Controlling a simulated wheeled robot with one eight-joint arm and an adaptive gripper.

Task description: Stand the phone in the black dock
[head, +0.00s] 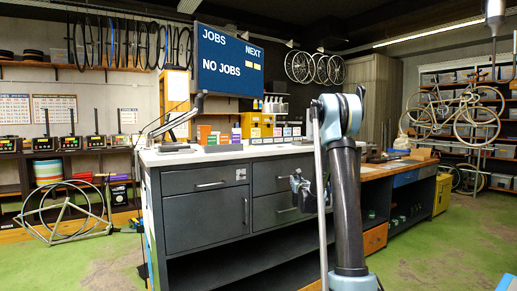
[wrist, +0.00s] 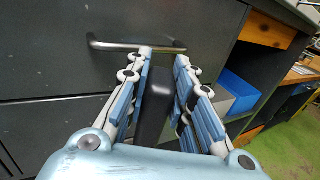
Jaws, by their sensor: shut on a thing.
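My gripper (wrist: 163,62) is shut on a dark, slim slab, which looks like the phone (wrist: 153,108), held lengthwise between the blue-padded fingers in the wrist view. The fingertips point at the grey drawer front, close to its bar handle; I cannot tell whether they touch it. In the head view my gripper (head: 303,187) is small, below the counter top and in front of the drawers, partly behind my arm. The phone cannot be made out there. I cannot pick out the black dock in either view.
The grey workbench (head: 205,218) has a light top with small coloured boxes (head: 283,132) and a yellow bin (head: 257,125). A jobs screen (head: 229,62) hangs above. A wooden-topped bench (head: 395,168) continues right. The green floor (head: 445,245) is clear at right.

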